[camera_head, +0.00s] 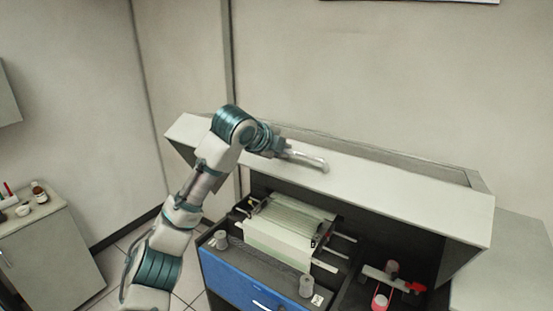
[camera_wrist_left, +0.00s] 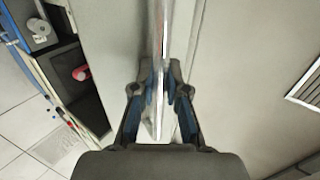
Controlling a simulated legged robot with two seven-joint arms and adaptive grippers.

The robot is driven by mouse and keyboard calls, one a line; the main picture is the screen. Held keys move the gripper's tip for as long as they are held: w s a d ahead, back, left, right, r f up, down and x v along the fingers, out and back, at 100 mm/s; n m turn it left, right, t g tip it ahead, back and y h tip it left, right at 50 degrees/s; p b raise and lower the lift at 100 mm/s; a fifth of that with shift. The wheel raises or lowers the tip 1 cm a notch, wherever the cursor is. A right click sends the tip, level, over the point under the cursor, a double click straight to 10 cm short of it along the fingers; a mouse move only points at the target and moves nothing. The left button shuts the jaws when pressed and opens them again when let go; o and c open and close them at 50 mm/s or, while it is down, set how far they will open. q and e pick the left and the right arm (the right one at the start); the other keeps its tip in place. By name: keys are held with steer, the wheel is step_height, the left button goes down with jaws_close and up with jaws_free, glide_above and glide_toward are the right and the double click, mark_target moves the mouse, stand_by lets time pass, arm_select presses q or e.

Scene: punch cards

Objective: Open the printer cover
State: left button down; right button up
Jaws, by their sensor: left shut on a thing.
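The white printer cover (camera_head: 405,192) stands raised above the printer (camera_head: 225,253). Its long white face is tilted, and the inside below it is exposed. My left gripper (camera_head: 287,152) is at the cover's face, shut on the silver handle (camera_head: 310,161). In the left wrist view, the left gripper (camera_wrist_left: 163,90) has its dark fingers on both sides of the thin handle (camera_wrist_left: 157,45). Striped paper (camera_head: 285,230) lies on the mechanism inside the printer. My right gripper is not in view.
A blue front panel (camera_head: 240,280) is below the paper. A dark compartment with a red part (camera_head: 380,301) is at right. A cabinet (camera_head: 55,250) with small bottles stands at far left. The wall is close behind the cover.

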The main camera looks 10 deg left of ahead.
arm_select(q)
steer(key=c, duration=1.4)
jaws_free()
steer(key=shift+d+f, duration=0.15)
steer(key=shift+d, duration=0.05)
steer(key=shift+c, duration=0.2)
steer(key=shift+o, duration=1.3)
steer(key=shift+w+d, duration=0.15)
steer(key=shift+w, duration=0.05)
steer(key=shift+d, duration=0.15)
steer(key=v, duration=1.2)
steer(key=shift+w, duration=0.15)
